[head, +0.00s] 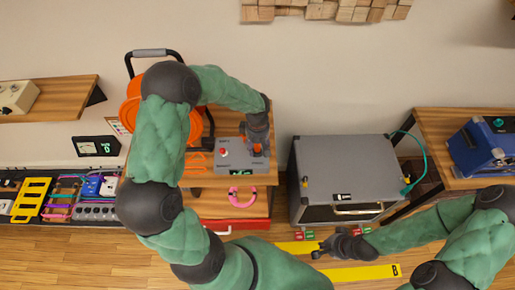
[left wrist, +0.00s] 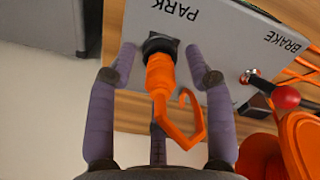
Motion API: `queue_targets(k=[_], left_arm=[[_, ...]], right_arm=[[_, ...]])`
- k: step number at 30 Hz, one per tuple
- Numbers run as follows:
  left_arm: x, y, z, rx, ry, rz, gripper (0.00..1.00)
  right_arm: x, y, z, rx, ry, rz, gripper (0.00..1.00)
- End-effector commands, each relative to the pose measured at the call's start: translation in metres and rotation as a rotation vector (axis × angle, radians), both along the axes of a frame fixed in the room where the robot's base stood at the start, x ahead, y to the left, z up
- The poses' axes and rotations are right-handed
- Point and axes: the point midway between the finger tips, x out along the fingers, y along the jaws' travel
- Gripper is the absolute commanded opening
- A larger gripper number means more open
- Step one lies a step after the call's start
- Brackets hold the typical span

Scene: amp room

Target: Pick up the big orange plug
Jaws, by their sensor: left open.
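The big orange plug (left wrist: 161,80) sits in a black socket on a grey panel (left wrist: 222,35), beside the word PARK, with an orange loop handle hanging from it. In the head view the plug (head: 258,149) is a small orange patch, mostly hidden by my left gripper (head: 257,145). In the left wrist view my left gripper (left wrist: 165,65) is open, with its purple fingers on both sides of the plug and apart from it. My right gripper (head: 328,248) is low over the floor, away from the plug; its fingers are too small to read.
A red-knobbed lever (left wrist: 286,97) stands beside the socket on the panel. An orange cable reel (head: 130,108) is behind my left arm. A pink shackle-like ring (head: 241,195) lies on the bench below the panel. A grey cabinet (head: 345,168) stands to the right.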

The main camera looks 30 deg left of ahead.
Motion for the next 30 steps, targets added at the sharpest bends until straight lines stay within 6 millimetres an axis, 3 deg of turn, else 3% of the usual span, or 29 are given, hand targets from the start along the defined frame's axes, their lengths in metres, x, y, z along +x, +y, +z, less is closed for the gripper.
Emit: queue_targets(k=[6, 12, 24, 30], left_arm=[[0.001, 0.0, 0.0, 0.001, -0.002, 0.001, 0.52], [0.0, 0.0, 0.0, 0.0, -0.002, 0.001, 0.0], [0.0, 0.0, 0.0, 0.0, -0.001, 0.001, 0.0], [0.001, 0.0, 0.012, 0.0, -0.004, 0.001, 0.0]], right_arm=[[0.0, 0.0, 0.0, 0.0, 0.0, 0.0, 0.0], [0.0, 0.0, 0.0, 0.0, 0.0, 0.0, 0.0], [0.0, 0.0, 0.0, 0.0, 0.0, 0.0, 0.0], [0.0, 0.0, 0.003, 0.0, 0.0, 0.0, 0.0]])
